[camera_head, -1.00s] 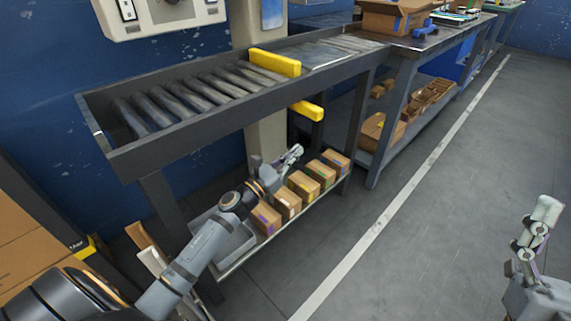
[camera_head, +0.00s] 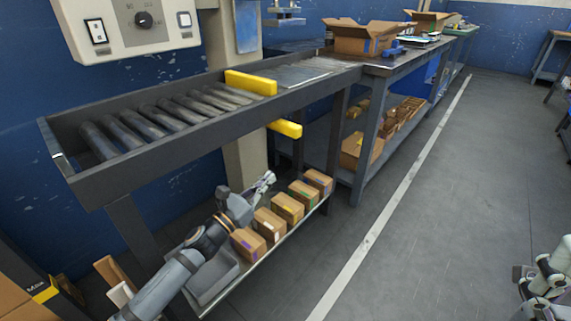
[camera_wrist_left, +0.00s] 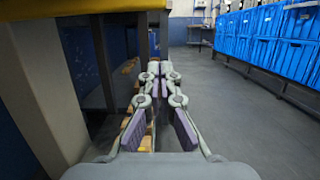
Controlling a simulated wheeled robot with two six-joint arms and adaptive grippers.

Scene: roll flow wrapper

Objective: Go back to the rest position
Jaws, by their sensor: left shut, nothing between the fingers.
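My left gripper (camera_head: 265,181) is shut and empty. In the head view it is low beside the conveyor frame, just behind the row of small cartons on the lower shelf. The left wrist view shows its two fingers (camera_wrist_left: 160,75) together at the tips, with nothing between them. My right gripper (camera_head: 548,272) is at the lower right edge of the head view, over the grey floor and partly cut off. Whether its fingers are open or shut is not clear.
The roller conveyor (camera_head: 160,122) with yellow guides (camera_head: 250,83) stands above my left arm. Small cartons (camera_head: 268,224) and a grey tray (camera_head: 213,276) sit on its lower shelf. A workbench (camera_head: 385,68) stands farther back. Blue bins (camera_wrist_left: 283,38) show in the wrist view. The floor at right is open.

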